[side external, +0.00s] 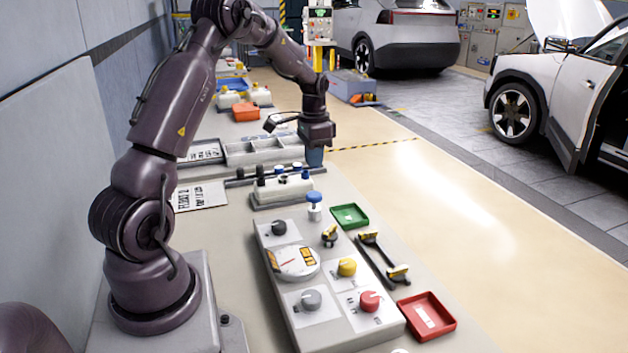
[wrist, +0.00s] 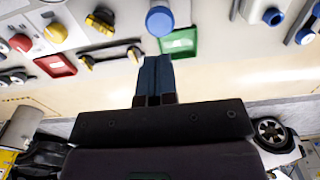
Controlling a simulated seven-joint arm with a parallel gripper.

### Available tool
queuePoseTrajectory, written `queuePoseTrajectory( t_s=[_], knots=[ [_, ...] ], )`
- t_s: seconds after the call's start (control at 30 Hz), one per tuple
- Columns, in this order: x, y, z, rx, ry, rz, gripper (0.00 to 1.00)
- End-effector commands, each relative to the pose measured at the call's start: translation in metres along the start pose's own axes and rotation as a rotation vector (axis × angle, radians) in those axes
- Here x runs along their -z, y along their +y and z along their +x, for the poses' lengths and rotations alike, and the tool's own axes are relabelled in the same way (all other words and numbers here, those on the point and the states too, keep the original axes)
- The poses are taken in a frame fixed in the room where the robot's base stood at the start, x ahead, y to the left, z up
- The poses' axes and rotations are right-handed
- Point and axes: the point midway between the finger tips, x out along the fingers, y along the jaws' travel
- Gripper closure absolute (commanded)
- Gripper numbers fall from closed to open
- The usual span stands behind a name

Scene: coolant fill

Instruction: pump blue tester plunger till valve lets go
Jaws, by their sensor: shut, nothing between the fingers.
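The blue tester plunger (side external: 314,198) stands upright at the far end of the grey control panel, with a blue cap over a pale body. In the wrist view its round blue cap (wrist: 159,20) is at the top, just beyond my fingertips. My gripper (side external: 315,158) is shut and empty. It hangs above and behind the plunger in the side view, apart from it. In the wrist view the closed blue fingers (wrist: 155,62) point toward the cap. No valve can be made out for certain.
The panel (side external: 335,325) carries a round gauge (side external: 294,262) and black, grey, yellow and red knobs. A green tray (side external: 350,216) and a red tray (side external: 427,316) lie at its right, with a black-yellow tool (side external: 382,257) between. A white tank (side external: 282,188) stands behind. Open floor lies right.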

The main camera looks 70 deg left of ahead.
Motion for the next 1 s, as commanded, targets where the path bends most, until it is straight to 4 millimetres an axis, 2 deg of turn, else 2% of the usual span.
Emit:
queuePoseTrajectory(
  t_s=[0.1,0.3,1.0],
  knots=[
    [0.001,0.0,-0.021,0.003,0.003,0.0,1.0],
    [0.0,0.0,-0.036,0.001,0.001,0.0,1.0],
    [0.0,0.0,-0.037,0.0,0.0,0.0,1.0]
  ],
)
